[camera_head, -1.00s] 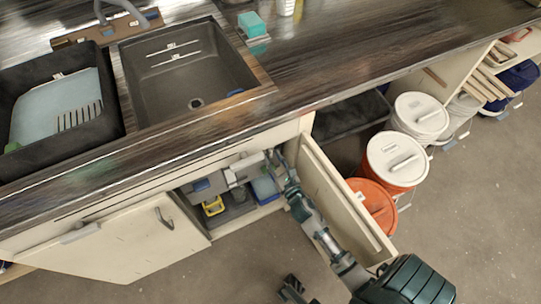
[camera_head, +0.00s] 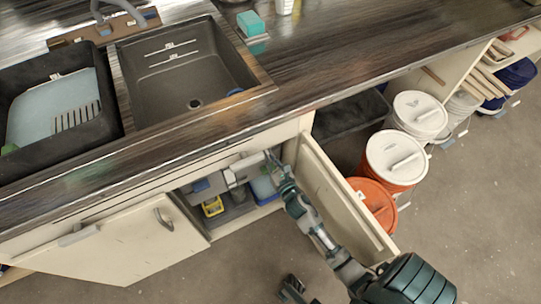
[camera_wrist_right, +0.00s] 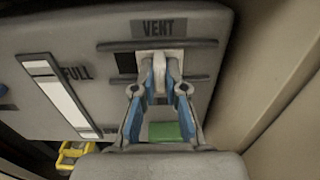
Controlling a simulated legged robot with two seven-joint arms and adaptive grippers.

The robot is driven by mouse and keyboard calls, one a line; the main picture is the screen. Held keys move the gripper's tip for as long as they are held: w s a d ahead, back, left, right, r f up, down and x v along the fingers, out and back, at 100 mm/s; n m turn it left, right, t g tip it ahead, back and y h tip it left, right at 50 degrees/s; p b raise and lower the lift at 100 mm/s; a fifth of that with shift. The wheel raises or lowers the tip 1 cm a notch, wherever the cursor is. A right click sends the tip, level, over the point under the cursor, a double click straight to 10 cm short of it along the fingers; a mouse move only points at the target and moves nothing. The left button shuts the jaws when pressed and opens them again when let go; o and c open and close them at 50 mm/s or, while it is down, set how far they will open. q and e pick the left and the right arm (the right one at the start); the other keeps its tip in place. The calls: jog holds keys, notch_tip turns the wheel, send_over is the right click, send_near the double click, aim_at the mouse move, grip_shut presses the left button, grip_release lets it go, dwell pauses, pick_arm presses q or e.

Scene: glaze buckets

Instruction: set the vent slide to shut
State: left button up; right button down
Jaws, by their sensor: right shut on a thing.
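The vent slide (camera_wrist_right: 160,57) is a pale plate with an upright tab, set between two dark rails under the VENT label (camera_wrist_right: 158,28) in the right wrist view. A dark opening (camera_wrist_right: 126,63) shows just left of the plate. My right gripper (camera_wrist_right: 160,72) is shut on the slide's tab, a blue-padded finger on each side. In the head view my right gripper (camera_head: 272,158) reaches into the cabinet under the sink, at the grey unit (camera_head: 208,186); the slide is too small to make out there.
An open cabinet door (camera_head: 340,200) stands close right of my right arm. Another open door (camera_head: 110,240) is at the left. The counter edge (camera_head: 300,108) overhangs the cabinet. A white-lidded orange bucket (camera_head: 397,160) stands beyond the right door. A FULL gauge (camera_wrist_right: 58,95) is left of the slide.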

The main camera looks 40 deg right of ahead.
jog(key=a, duration=0.2)
jog(key=w+a, duration=0.1)
jog(key=shift+a, duration=0.4)
jog(key=c, duration=1.2)
grip_release()
jog(key=shift+r, duration=0.15)
jog(key=shift+s+a, duration=0.1)
jog(key=v, duration=1.2)
